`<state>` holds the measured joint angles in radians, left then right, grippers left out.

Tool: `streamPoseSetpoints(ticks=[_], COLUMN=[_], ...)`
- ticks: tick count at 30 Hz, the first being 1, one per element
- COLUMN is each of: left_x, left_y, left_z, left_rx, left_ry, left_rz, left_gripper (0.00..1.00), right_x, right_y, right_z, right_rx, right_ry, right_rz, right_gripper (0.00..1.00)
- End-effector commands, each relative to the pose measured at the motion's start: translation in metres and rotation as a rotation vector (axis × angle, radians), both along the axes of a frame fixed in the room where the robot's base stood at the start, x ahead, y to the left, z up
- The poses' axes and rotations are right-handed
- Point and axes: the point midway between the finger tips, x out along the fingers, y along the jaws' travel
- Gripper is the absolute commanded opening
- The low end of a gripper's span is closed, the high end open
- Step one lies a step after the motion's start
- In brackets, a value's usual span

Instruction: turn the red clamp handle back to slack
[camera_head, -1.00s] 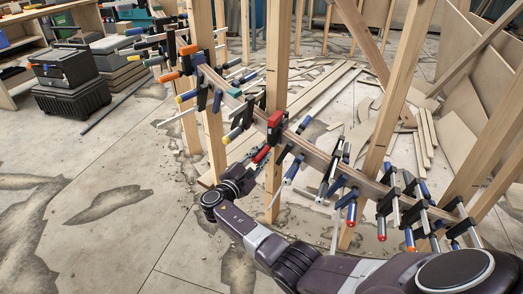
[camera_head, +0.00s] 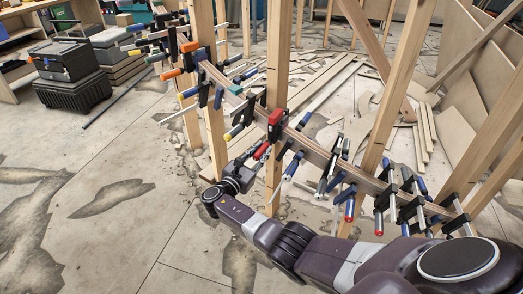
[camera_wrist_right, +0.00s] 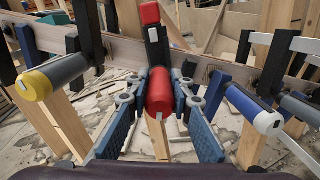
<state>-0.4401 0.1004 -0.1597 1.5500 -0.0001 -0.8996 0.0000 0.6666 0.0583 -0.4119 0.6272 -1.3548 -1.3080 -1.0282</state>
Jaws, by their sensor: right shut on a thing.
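The red clamp handle (camera_wrist_right: 160,92) is a red cylinder in the middle of the right wrist view. The fingers of my right gripper (camera_wrist_right: 160,102) stand on both sides of it and are shut on it. In the head view the red handle (camera_head: 261,151) shows small just above my right gripper (camera_head: 250,167). The clamp's red end block (camera_head: 277,117) sits on the curved wooden stringer (camera_head: 316,151), and it also shows at the top of the right wrist view (camera_wrist_right: 150,13). My left gripper is not in view.
Other clamps line the stringer on both sides. A yellow-tipped handle (camera_wrist_right: 35,84) is left of the fingers and a blue-white one (camera_wrist_right: 252,108) is right. Upright wooden posts (camera_head: 275,75) stand close by. The floor (camera_head: 110,235) at left is open.

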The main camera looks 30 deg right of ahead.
Motion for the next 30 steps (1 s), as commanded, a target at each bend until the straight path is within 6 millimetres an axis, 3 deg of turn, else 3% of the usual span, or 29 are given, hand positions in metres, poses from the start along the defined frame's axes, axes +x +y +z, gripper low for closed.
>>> streamPoseSetpoints(ticks=[10,11,15,25,30], left_x=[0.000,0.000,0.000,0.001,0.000], left_y=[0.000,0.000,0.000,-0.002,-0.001], left_z=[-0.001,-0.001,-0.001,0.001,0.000], left_rx=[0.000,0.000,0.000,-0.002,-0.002], left_ry=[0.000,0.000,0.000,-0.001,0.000], left_rz=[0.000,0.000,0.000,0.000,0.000], left_gripper=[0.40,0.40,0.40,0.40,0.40], right_x=[0.000,0.000,0.000,-0.001,-0.010], right_y=[0.000,0.000,0.000,0.002,0.021], right_z=[-0.001,-0.001,-0.001,-0.001,-0.002], right_rx=[0.001,0.001,0.001,0.000,0.002], right_ry=[0.004,0.003,0.003,0.001,0.001], right_rz=[-0.001,-0.001,-0.001,0.000,0.004], right_gripper=[0.00,0.22,0.38,0.38,0.38])
